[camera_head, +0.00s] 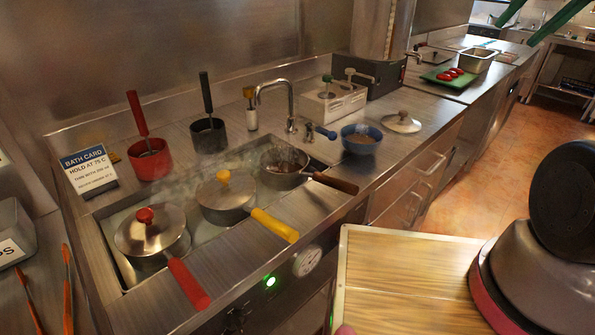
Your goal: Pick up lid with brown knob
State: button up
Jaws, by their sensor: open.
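The lid with the brown knob (402,122) lies on the steel counter at the back right of the stove. It is a round metal lid with a light brown knob on top. It stands by itself, to the right of a blue bowl (361,141) and apart from it. Two green fingers, which look like my gripper (515,33), reach in from the top right corner. They are spread apart with nothing between them. My gripper is well away from the lid in the picture. The rest of the gripper is out of frame.
A red-knobbed lid (151,231) and a yellow-knobbed lid (224,190) cover pots in the steaming bath. An open pot (284,172) stands behind them, near a tap (290,100). A wooden surface (400,285) is at the front. Clear counter lies right of the lid.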

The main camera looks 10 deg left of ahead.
aim_at(400, 121)
jog(key=i+l+u, duration=0.2)
jog(key=l+u, duration=0.15)
jog(key=l, duration=0.25)
jog(key=l+u, duration=0.2)
jog(key=l, duration=0.15)
jog(key=i+l+u, duration=0.5)
jog(key=l, duration=0.15)
jog(key=k, duration=0.05)
